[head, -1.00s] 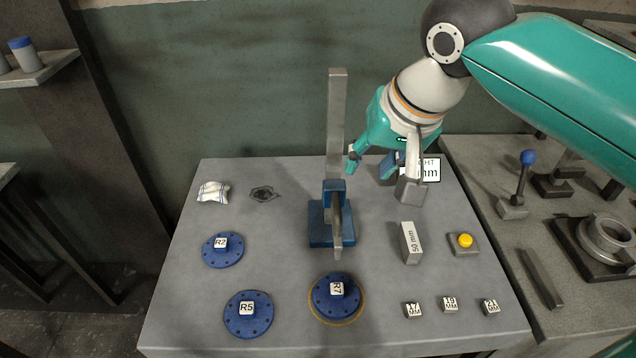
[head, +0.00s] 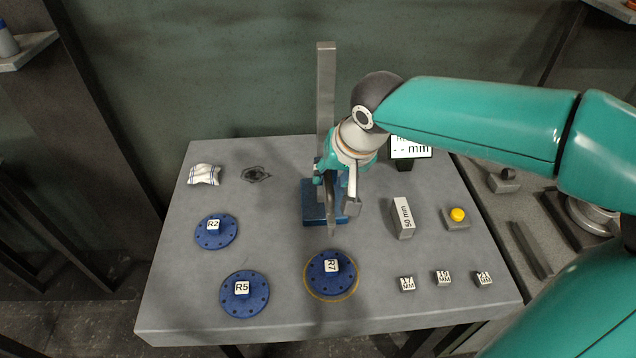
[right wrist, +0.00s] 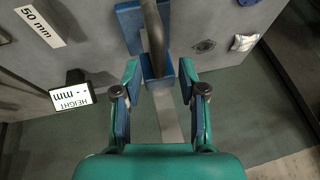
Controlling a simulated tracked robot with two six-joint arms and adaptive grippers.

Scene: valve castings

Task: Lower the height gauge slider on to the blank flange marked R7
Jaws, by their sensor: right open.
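The height gauge has a tall grey column (head: 326,90) on a blue base (head: 314,217). Its blue slider (right wrist: 158,84), with a grey measuring arm (right wrist: 153,28), shows in the right wrist view; my gripper mostly hides the slider in the head view. My right gripper (head: 335,192) is open at the gauge, and in the right wrist view its fingers (right wrist: 160,70) stand on either side of the slider, with gaps visible. The blue flange R7 (head: 330,287) lies in a yellow ring in front of the gauge, near the arm's tip. My left gripper is out of view.
Blue flanges R2 (head: 215,240) and R5 (head: 244,304) lie to the left. On the right are a 50 mm block (head: 402,218), a yellow button (head: 457,215) and small marked blocks (head: 443,278). The height display (head: 410,148) shows dashes. A cloth (head: 204,174) lies back left.

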